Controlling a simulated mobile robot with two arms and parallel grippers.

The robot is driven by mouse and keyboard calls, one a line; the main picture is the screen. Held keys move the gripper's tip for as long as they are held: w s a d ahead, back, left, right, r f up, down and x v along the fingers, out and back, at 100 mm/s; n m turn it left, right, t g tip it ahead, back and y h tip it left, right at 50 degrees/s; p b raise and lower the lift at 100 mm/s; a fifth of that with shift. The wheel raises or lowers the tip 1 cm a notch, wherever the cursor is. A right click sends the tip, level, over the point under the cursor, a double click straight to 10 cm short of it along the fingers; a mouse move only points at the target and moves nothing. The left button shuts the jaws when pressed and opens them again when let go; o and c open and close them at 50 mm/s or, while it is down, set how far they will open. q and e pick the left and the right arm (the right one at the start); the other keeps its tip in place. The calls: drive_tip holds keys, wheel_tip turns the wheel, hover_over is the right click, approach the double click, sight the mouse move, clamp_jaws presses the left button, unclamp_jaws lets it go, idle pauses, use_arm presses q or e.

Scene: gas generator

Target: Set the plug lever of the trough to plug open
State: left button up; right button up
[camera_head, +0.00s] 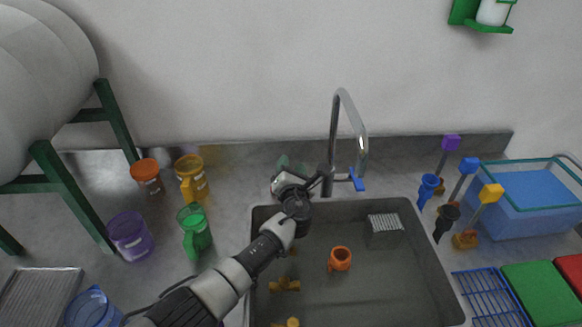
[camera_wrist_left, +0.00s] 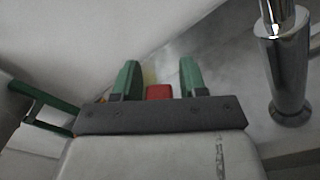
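The trough (camera_head: 392,280) is a grey sink set in the counter, with a chrome faucet (camera_head: 334,140) behind it. My left gripper (camera_head: 290,164) is at the trough's back left corner, left of the faucet. In the left wrist view its two green fingers (camera_wrist_left: 160,78) stand apart. A small red piece (camera_wrist_left: 159,92) shows between them, with a pale yellowish patch behind it. I cannot tell for sure that the red piece is the plug lever, or whether a finger touches it. In the head view the gripper hides that spot. My right gripper is not in view.
The faucet's blue handle (camera_head: 356,180) is close to the right of my left gripper. An orange pot (camera_head: 340,259) and a grey ribbed block (camera_head: 384,232) are in the trough. Orange (camera_head: 146,174), yellow (camera_head: 191,178), green (camera_head: 195,230) and purple (camera_head: 130,237) containers stand left.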

use_arm(q)
drive_tip(key=shift+o, duration=0.6)
drive_tip(key=s+p, duration=0.1)
drive_tip(key=s, duration=0.9)
drive_tip(key=shift+s, duration=0.4)
